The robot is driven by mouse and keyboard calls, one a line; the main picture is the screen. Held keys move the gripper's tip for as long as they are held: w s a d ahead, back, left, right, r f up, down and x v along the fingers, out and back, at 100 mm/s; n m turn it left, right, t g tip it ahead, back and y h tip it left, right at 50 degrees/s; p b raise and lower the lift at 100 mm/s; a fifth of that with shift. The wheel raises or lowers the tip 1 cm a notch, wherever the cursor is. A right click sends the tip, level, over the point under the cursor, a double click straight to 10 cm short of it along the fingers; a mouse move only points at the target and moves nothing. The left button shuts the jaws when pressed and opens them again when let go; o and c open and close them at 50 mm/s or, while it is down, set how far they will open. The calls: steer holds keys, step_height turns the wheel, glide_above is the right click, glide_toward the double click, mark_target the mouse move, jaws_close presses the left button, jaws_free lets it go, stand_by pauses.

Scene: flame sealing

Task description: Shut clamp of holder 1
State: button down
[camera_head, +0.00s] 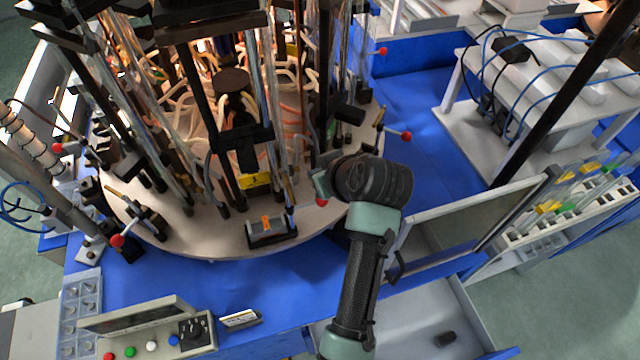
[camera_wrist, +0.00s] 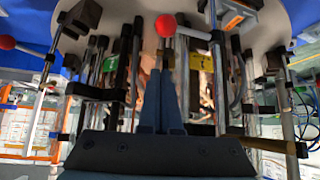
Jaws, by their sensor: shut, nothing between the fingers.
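My gripper (camera_head: 322,186) is at the front right rim of the round platform (camera_head: 200,238). Its fingers are shut and empty in the wrist view (camera_wrist: 163,72). A red ball knob (camera_wrist: 166,25) on a pale lever shows just beyond the fingertips; I cannot tell whether they touch. In the head view the same red knob (camera_head: 321,202) is partly hidden by my gripper. A holder with a yellow label (camera_head: 257,180) stands left of my gripper; its number is too small to read surely. The lever's clamp jaw is not clear.
Several upright glass tubes and dark posts (camera_head: 200,100) crowd the platform. Other red-knobbed levers stick out at its rim, one at the front left (camera_head: 117,240). A grey box with an orange mark (camera_head: 268,232) stands at the front. A grey-framed panel (camera_head: 470,215) is right of my arm.

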steer(key=shift+s+d+f+p, duration=0.15)
steer(key=shift+s+f+p, duration=0.05)
steer(key=shift+f+p, duration=0.75)
steer(key=shift+s+d+f+p, duration=0.1)
steer(key=shift+s+f+p, duration=0.1)
steer(key=shift+f+p, duration=0.7)
steer(key=shift+f, duration=0.2)
